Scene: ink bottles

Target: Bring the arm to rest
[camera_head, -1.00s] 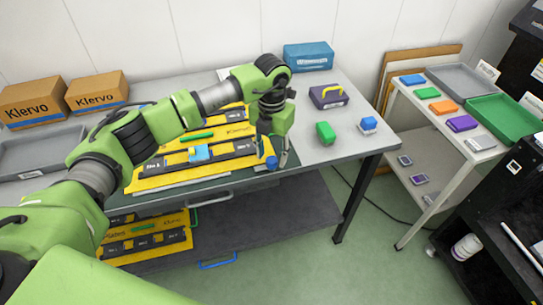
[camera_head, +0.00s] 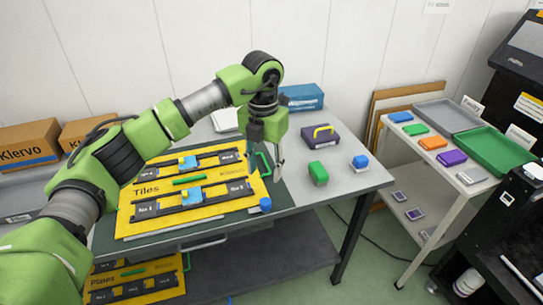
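My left arm comes in from the left, and its gripper (camera_head: 265,170) hangs fingers down above the right end of the yellow "Tiles" board. The fingers are spread apart with nothing seen between them except the background. A small blue-capped item (camera_head: 265,204) stands below the gripper at the board's front right corner, apart from the fingers. The yellow board (camera_head: 150,190) carries dark strips with light blue pieces (camera_head: 192,193) and a green bar. My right gripper is not in view.
A green block (camera_head: 318,173), a blue-and-white item (camera_head: 360,162) and a purple case (camera_head: 320,134) stand right of the gripper. A blue box (camera_head: 301,97) is behind. A white side table (camera_head: 415,150) holds coloured blocks and trays. Cardboard boxes (camera_head: 28,145) stand at left.

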